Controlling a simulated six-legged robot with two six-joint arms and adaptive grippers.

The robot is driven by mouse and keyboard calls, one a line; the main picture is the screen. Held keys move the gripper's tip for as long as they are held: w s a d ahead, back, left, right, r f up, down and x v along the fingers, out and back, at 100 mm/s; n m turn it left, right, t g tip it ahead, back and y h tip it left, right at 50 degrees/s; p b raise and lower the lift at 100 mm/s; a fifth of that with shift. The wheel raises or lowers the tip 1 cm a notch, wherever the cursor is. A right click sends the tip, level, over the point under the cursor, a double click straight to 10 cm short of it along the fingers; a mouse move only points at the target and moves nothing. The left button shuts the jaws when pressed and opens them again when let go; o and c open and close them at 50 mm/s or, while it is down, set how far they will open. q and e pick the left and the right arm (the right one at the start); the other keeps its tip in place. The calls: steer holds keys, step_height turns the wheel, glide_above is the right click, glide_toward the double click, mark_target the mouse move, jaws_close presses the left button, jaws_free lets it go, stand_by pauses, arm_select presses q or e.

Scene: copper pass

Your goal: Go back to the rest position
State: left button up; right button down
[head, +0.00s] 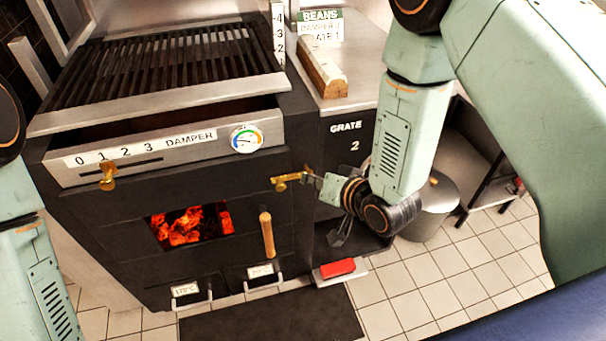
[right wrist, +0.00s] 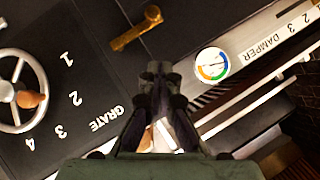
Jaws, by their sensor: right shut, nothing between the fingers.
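My right gripper (head: 316,180) is shut and empty in front of the black stove (head: 120,270), close to a brass latch (head: 288,180) on its right side. In the right wrist view, the closed fingertips (right wrist: 159,70) point toward the stove front, with the brass latch (right wrist: 137,28) just beyond them and a small gap in the picture. I cannot tell whether they touch. Part of my left arm shows at the left edge of the head view, but its gripper is out of frame.
A grate handwheel (right wrist: 20,95) with a wooden knob is beside the gripper. The damper dial (head: 246,139), brass damper knob (head: 108,178) and wooden door handle (head: 267,235) front the stove. A red block (head: 338,267) lies low; a metal bin (head: 432,208) stands right.

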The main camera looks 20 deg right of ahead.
steer(key=s+d+f+n+g+h+b, duration=0.1)
steer(key=s+f, duration=0.4)
steer(key=s, duration=0.6)
steer(key=s+d+f+n+g+h, duration=0.1)
steer(key=s+d+f+g, duration=0.3)
steer(key=s, duration=0.7)
steer(key=s+d+f+g+h+b, duration=0.1)
steer(key=s+d+f+g+h, duration=0.1)
steer(key=s+f+g, duration=0.4)
steer(key=s+d+f, duration=0.1)
steer(key=s, duration=0.4)
steer(key=shift+s+n+h+b, duration=0.15)
steer(key=shift+n+h+b, duration=0.2)
steer(key=shift+n+h, duration=0.05)
